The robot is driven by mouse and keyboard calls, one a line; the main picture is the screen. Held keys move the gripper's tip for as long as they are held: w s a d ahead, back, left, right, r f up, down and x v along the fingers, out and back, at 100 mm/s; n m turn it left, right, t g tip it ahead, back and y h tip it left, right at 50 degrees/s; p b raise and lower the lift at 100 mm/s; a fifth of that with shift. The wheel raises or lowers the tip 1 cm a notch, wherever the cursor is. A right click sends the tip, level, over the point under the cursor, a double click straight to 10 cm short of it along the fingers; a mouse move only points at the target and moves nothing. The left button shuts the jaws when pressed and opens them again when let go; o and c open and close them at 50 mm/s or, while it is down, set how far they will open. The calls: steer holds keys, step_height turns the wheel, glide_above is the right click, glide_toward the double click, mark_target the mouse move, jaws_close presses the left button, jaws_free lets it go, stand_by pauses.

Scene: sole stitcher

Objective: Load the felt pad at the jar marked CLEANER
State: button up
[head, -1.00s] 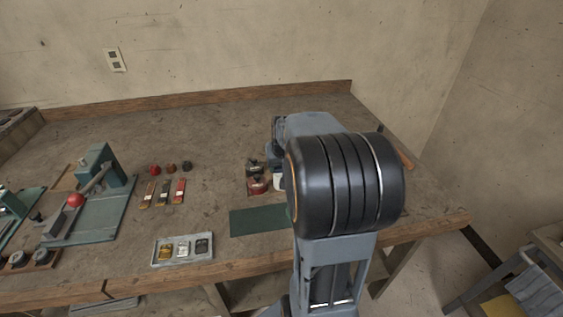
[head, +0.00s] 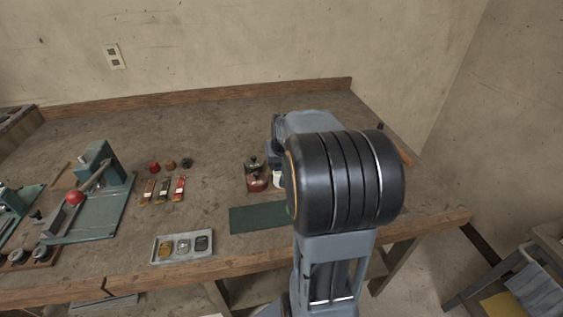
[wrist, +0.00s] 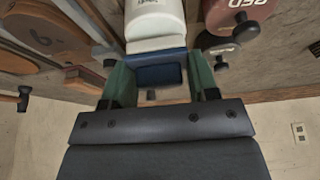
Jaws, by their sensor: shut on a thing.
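In the wrist view my gripper (wrist: 158,78) has its two green fingers shut on a dark blue block (wrist: 160,76), which I take to be the felt pad's holder. A pale band lies at the block's far edge; I cannot tell whether it is felt. A white jar (wrist: 155,22) with small, unreadable lettering stands right beyond the block, touching it or nearly so. In the head view the white jar (head: 278,180) shows only as a sliver beside my arm. My gripper is mostly hidden there behind my arm.
A green mat (head: 258,218) lies in front of the jars.

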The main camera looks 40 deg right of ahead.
steer(key=shift+f+b, duration=0.35)
steer(key=shift+f, duration=0.15)
stand_by(1.2)
steer(key=shift+r+p, duration=2.65)
steer(key=shift+r, duration=0.9)
